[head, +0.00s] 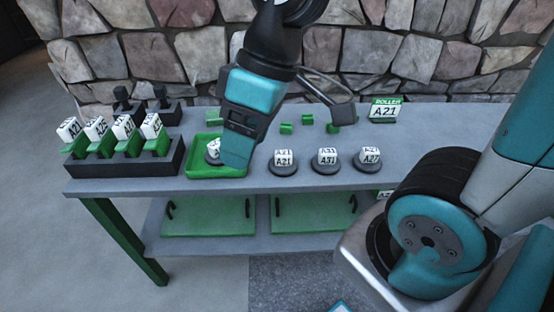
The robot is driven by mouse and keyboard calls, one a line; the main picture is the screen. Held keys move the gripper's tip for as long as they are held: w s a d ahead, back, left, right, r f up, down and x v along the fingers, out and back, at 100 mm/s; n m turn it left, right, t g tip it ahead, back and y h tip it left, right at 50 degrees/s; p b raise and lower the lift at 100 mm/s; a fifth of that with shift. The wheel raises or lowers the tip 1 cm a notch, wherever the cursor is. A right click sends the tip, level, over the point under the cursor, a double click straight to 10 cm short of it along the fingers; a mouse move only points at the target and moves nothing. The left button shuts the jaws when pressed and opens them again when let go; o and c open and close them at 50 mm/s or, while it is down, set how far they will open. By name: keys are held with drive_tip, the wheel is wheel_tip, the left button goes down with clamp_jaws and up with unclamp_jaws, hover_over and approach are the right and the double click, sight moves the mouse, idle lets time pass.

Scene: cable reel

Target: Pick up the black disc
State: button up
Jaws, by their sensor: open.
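Several dark round discs carry white labelled cubes. Three stand in a row on the grey table: a disc under an A21 cube (283,171), a disc under an A31 cube (325,169) and a disc under a cube that seems to read A27 (367,166). Another white cube (212,147) on a dark base (211,160) sits in the green tray (199,173), partly hidden by my gripper. I cannot tell which disc is the black one meant. My gripper (236,160) is open, pointing down over the tray, beside that cube; whether they touch is unclear.
A black rack (120,168) with several green holders and white cubes stands at the left, with two black stands behind it. Small green blocks (286,128) lie behind the discs. A "ROLLER A21" sign (386,108) stands at the back right.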

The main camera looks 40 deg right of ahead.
drive_tip(key=w+d+f+n+b, duration=0.1)
drive_tip(key=w+d+f, duration=0.1)
drive_tip(key=w+d, duration=0.2)
drive_tip(key=w+d+f+b, duration=0.1)
drive_tip(key=w+d+f, duration=0.2)
drive_tip(key=w+d, duration=0.15)
drive_tip(key=n+t+b, duration=0.2)
drive_tip(key=b, duration=0.1)
approach(284, 152)
drive_tip(key=shift+h, duration=0.3)
drive_tip(key=x, duration=0.5)
drive_tip(key=shift+s+a+r, duration=0.1)
drive_tip(key=shift+a+r, duration=0.05)
drive_tip(key=shift+a, duration=0.2)
drive_tip(key=shift+x, duration=2.9)
drive_tip(key=shift+d, duration=0.15)
clamp_jaws()
